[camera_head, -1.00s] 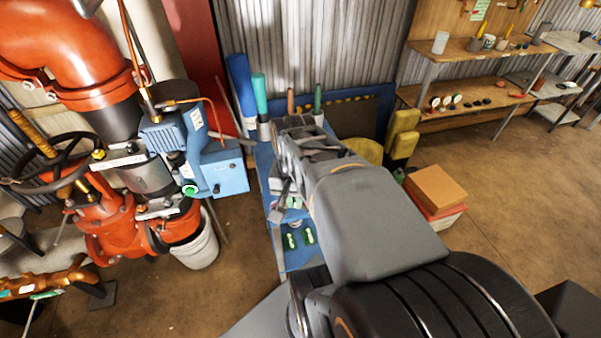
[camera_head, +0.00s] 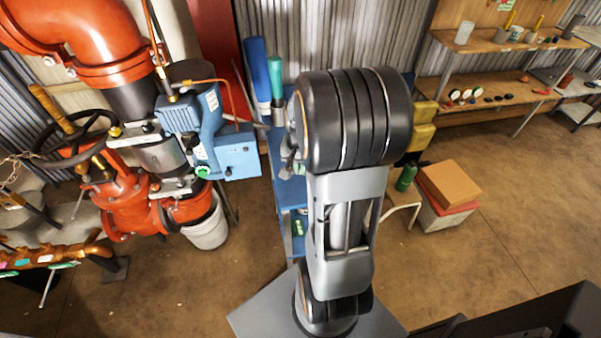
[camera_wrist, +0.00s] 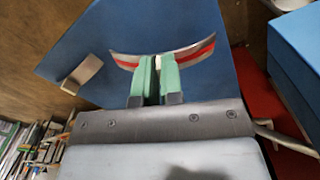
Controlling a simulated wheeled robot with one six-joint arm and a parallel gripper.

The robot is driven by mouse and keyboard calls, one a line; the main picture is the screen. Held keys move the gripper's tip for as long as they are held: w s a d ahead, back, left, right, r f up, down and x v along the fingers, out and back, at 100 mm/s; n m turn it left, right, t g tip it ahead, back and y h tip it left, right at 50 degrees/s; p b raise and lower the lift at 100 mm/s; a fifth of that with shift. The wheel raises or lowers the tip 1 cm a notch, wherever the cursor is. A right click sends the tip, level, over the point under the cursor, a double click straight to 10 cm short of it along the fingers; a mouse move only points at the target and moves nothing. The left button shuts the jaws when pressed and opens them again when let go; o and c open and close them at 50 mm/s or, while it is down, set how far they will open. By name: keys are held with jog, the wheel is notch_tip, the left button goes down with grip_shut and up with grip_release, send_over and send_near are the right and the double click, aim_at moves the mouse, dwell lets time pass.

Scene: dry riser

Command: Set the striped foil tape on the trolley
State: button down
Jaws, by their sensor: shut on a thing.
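The striped foil tape (camera_wrist: 192,51) shows in the wrist view as a curved silver band with a red stripe. My gripper (camera_wrist: 153,72), with green finger pads, is shut on it near the middle of the band. In the head view my arm hides the tape and most of the gripper. The blue trolley (camera_head: 289,195) stands behind and left of my arm, partly covered by it. In the wrist view a blue panel (camera_wrist: 205,20) lies behind the tape; I cannot tell whether they touch.
Blue and green rolls (camera_head: 257,75) stand upright at the trolley's back. A blue motor unit (camera_head: 236,153) on red pipework is close on the left. An orange box (camera_head: 449,183) on a crate stands right. Open floor lies at the front right.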

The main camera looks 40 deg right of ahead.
jog(key=shift+w+f, duration=0.1)
jog(key=shift+f, duration=1.6)
jog(key=c, duration=1.3)
grip_release()
jog(key=shift+d+r, duration=0.1)
jog(key=shift+r, duration=0.05)
notch_tip(320, 180, up, 11)
jog(key=shift+r+p, duration=0.1)
jog(key=shift+p, duration=0.25)
jog(key=s+a+n+t, duration=0.1)
jog(key=s+a+n, duration=0.1)
jog(key=a, duration=0.3)
jog(key=s+a+r+n+t, duration=0.1)
jog(key=s+a+n, duration=0.1)
jog(key=a+n, duration=0.2)
jog(key=s+a+r+n+t, duration=0.1)
jog(key=s+a+n, duration=0.1)
jog(key=a, duration=0.6)
jog(key=shift+s+r+n, duration=0.1)
jog(key=shift+r+n, duration=0.15)
jog(key=shift+n, duration=0.65)
